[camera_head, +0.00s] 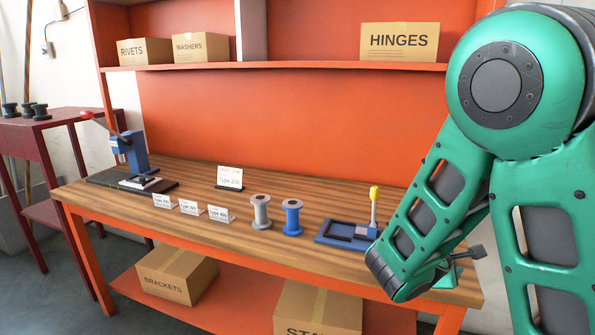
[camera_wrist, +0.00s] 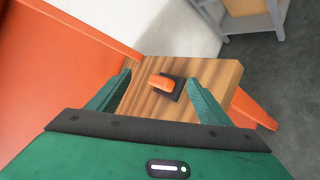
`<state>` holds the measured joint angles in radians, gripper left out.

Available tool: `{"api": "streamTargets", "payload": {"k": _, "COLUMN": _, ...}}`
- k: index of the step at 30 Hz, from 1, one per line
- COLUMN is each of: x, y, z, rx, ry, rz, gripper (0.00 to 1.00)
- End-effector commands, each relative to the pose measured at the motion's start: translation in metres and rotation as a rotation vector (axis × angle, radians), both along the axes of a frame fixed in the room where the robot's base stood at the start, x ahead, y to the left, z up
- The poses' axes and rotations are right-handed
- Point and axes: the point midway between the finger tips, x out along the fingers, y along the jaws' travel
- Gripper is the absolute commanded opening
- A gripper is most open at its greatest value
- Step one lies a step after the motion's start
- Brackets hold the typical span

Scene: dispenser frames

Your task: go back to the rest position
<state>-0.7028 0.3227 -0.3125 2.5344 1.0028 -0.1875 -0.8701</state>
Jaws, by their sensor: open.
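My gripper (camera_wrist: 158,77) shows in the wrist view with its two green fingers spread apart and nothing held between them. It points toward the right end of the wooden bench top (camera_wrist: 220,72). An orange piece on a dark square base (camera_wrist: 165,86) lies on the wood beyond the fingers. In the head view my green arm fills the right side, bent down over the right end of the bench (camera_head: 335,200). It hides most of that end, and my gripper is hard to make out there.
The bench holds a blue lever press (camera_head: 133,150), small label cards (camera_head: 190,208), a grey spool (camera_head: 261,213), a blue spool (camera_head: 292,217) and a blue fixture with a yellow-knobbed lever (camera_head: 345,233). An orange shelf (camera_head: 300,67) with boxes runs above. Open floor lies front left.

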Motion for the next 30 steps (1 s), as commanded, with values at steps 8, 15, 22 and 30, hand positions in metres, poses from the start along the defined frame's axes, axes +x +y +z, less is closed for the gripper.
{"api": "streamTargets", "payload": {"k": 8, "x": -0.106, "y": -0.08, "z": -0.025, "rx": 0.515, "ry": -0.077, "rz": -0.557, "gripper": 0.72}}
{"api": "streamTargets", "payload": {"k": 15, "x": -0.193, "y": -0.082, "z": -0.029, "rx": 0.887, "ry": -0.135, "rz": -0.975, "gripper": 0.72}}
{"api": "streamTargets", "payload": {"k": 22, "x": -0.267, "y": -0.054, "z": -0.012, "rx": 1.167, "ry": -0.168, "rz": -1.314, "gripper": 0.72}}
{"api": "streamTargets", "payload": {"k": 30, "x": -0.319, "y": -0.021, "z": 0.011, "rx": 1.319, "ry": -0.168, "rz": -1.536, "gripper": 0.72}}
